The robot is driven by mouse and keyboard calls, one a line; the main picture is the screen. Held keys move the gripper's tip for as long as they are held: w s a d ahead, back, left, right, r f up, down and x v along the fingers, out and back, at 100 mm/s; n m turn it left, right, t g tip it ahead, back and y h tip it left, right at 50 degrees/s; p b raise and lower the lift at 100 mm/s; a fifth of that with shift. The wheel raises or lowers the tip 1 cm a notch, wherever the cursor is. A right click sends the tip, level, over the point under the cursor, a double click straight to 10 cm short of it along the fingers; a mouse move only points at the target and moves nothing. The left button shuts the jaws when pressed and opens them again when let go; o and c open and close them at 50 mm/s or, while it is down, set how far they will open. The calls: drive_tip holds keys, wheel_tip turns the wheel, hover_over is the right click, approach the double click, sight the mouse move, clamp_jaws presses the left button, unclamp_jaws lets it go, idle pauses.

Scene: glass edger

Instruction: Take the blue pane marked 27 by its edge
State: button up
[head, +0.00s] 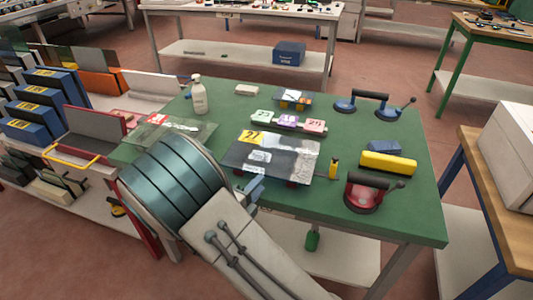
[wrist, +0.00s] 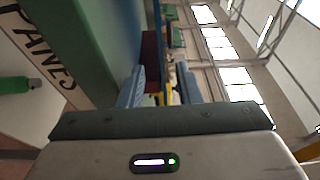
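The pane marked 27 (head: 240,158) lies flat and raised on dark red blocks at the front middle of the green table. It looks dark blue-grey with glare on its right side, and carries a yellow 27 label and a white label. My gripper (head: 254,188) is at its front left edge, partly hidden by my arm. In the wrist view, my gripper's two blue fingers (wrist: 160,88) are apart. The pane shows edge-on as a thin blue strip (wrist: 158,35), in line with the gap between them. I cannot tell whether either finger touches it.
The green table (head: 400,215) also holds a clear pane (head: 160,134), a white bottle (head: 199,96), number cards (head: 289,122), a yellow roll (head: 388,162), a red suction lifter (head: 366,192) and a blue one (head: 368,100). A pane rack (head: 95,130) stands left.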

sight(267, 175)
drive_tip(key=x, duration=0.5)
drive_tip(key=shift+r, duration=0.1)
clamp_jaws()
drive_tip(key=shift+w+d+r, duration=0.1)
drive_tip(key=shift+r, duration=0.15)
idle(1.0)
